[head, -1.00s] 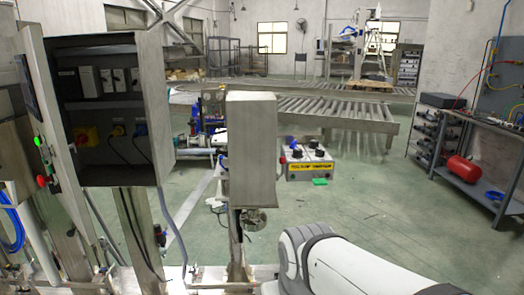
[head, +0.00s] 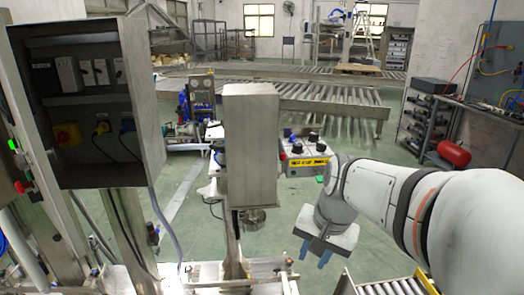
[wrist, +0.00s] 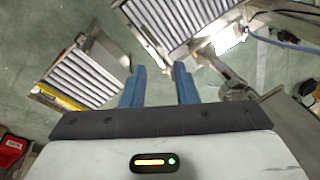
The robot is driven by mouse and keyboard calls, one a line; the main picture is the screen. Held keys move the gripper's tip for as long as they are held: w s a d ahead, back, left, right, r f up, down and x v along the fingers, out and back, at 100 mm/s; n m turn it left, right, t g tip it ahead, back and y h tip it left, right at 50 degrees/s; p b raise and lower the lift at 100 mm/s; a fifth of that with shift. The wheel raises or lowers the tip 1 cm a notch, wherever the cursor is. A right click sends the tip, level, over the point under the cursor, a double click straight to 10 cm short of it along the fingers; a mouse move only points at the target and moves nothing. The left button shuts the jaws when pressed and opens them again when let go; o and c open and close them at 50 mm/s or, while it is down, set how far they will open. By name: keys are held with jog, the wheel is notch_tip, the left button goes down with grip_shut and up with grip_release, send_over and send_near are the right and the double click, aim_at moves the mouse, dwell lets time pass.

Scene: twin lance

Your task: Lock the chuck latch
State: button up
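My gripper (head: 313,255) points downward to the right of a grey metal column housing (head: 251,145) in the head view. Its two blue fingers stand apart with nothing between them; the wrist view also shows this open gap (wrist: 160,70). A small round metal part (head: 254,217), perhaps the chuck, sits under the housing, to the left of my gripper and apart from it. I cannot make out the latch or its state. In the wrist view a dark metal fitting (wrist: 236,91) lies right of the fingers.
An open electrical cabinet (head: 90,100) stands on the left. A control box with knobs (head: 306,160) is behind my arm. Roller conveyors (head: 330,103) run across the back. In the wrist view, roller sections (wrist: 80,76) lie below the fingers. A workbench (head: 455,120) stands right.

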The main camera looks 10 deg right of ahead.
jog(key=w+d+r+m+y+p, duration=0.1)
jog(key=w+r+m, duration=0.25)
jog(key=w, duration=0.25)
jog(key=w+r+m+y+p, duration=0.1)
jog(key=w+r+m+y, duration=0.1)
jog(key=w+m, duration=0.25)
jog(key=w+d+r+m+y+p, duration=0.1)
jog(key=w+r+m+p, duration=0.2)
jog(key=w, duration=0.4)
jog(key=m+y+p, duration=0.1)
jog(key=m+y, duration=0.3)
jog(key=m, duration=0.6)
send_near(289, 155)
jog(key=s+a+r, duration=0.1)
jog(key=s+a, duration=0.2)
jog(key=s, duration=0.2)
jog(key=shift+t, duration=0.5)
jog(key=x, duration=0.7)
jog(key=shift+s+a+f+p, duration=0.15)
jog(key=shift+a+f+p, duration=0.1)
jog(key=shift+p, duration=0.15)
jog(key=shift+r, duration=0.1)
jog(key=shift+c, duration=0.2)
